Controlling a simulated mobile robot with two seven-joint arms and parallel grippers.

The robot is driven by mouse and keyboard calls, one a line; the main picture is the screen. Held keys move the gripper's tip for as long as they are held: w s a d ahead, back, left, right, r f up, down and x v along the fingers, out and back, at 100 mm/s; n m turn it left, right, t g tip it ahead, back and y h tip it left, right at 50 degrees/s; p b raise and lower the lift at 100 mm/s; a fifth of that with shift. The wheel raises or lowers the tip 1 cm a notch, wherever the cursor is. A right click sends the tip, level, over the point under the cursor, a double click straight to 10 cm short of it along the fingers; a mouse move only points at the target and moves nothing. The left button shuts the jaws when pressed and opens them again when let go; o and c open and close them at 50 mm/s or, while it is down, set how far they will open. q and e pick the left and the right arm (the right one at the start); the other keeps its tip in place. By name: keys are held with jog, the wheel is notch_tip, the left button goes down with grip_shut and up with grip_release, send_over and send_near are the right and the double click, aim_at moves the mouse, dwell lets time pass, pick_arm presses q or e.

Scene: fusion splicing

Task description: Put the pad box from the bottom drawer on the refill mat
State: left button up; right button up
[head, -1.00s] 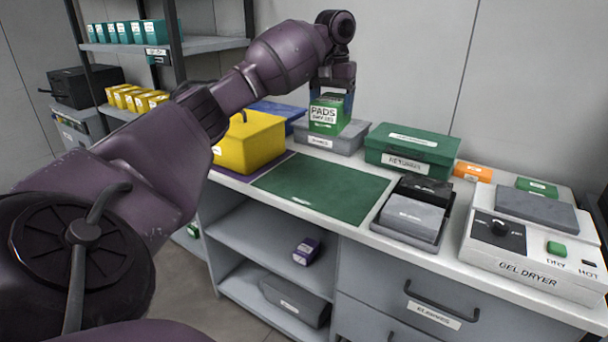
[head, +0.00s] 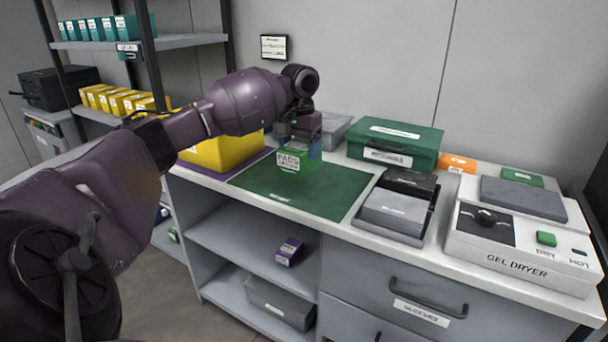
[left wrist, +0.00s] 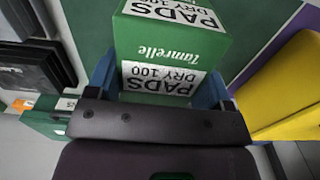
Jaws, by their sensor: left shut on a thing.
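The green and white pad box (head: 291,162) is held in my left gripper (head: 300,143) at the far part of the green refill mat (head: 302,194). In the left wrist view the pad box (left wrist: 172,42) sits upright between the fingers, its "PADS DRY 100" labels showing. My left gripper (left wrist: 163,80) is shut on it there, with the green mat (left wrist: 88,22) around it. Whether the box's underside touches the mat or hangs just above it, I cannot tell. My right gripper is not in view.
A yellow bin (head: 222,153) stands left of the mat. A green lidded box (head: 394,143) and a grey bin (head: 335,130) stand behind. A dark tray (head: 400,208) and the gel dryer (head: 520,240) are to the right. The mat's front part is clear.

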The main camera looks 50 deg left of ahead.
pick_arm(q)
notch_tip(320, 180, down, 7)
jog(key=shift+r+b, duration=0.15)
jog(key=shift+b, duration=0.55)
jog(key=shift+r, duration=0.2)
jog(key=shift+f, duration=0.1)
jog(key=o, duration=1)
jog(key=shift+f, duration=0.1)
